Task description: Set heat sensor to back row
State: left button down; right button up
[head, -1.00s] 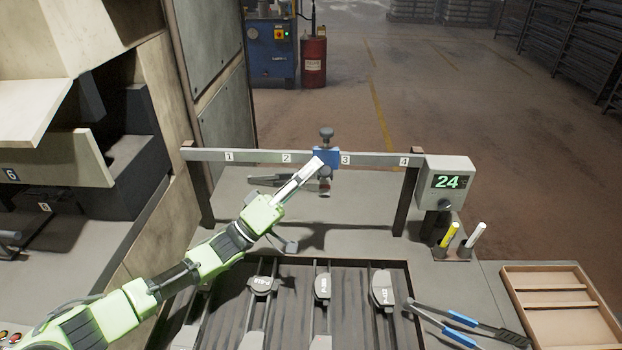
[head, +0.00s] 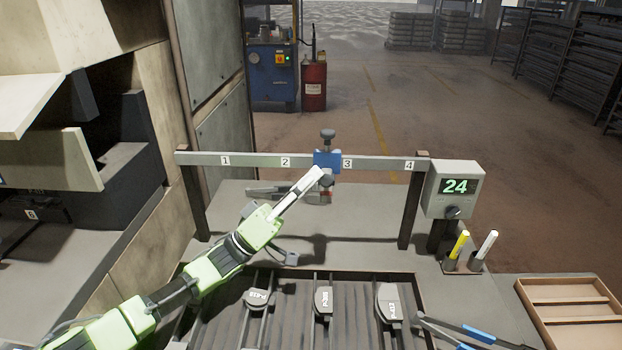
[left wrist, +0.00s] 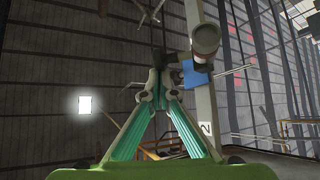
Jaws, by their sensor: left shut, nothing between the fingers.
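The heat sensor sits on a grey rail (head: 250,159) as a blue carriage (head: 327,161) between marks 2 and 3, close to 3. The right gripper is out of view.
Brake shoes (head: 323,300) lie in a slatted bed below the rail. A display box (head: 455,188) reading 24 stands at the rail's right end. Two markers (head: 459,244), blue-handled tongs (head: 478,332) and a wooden tray (head: 570,313) are at right. Rail posts (head: 412,208) flank the space.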

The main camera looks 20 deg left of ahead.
pick_arm(q)
jog(key=s+a+f, duration=0.1)
jog(key=s+a, duration=0.8)
jog(key=a, duration=0.2)
jog(key=shift+f, duration=0.4)
jog(key=shift+w+a, duration=0.1)
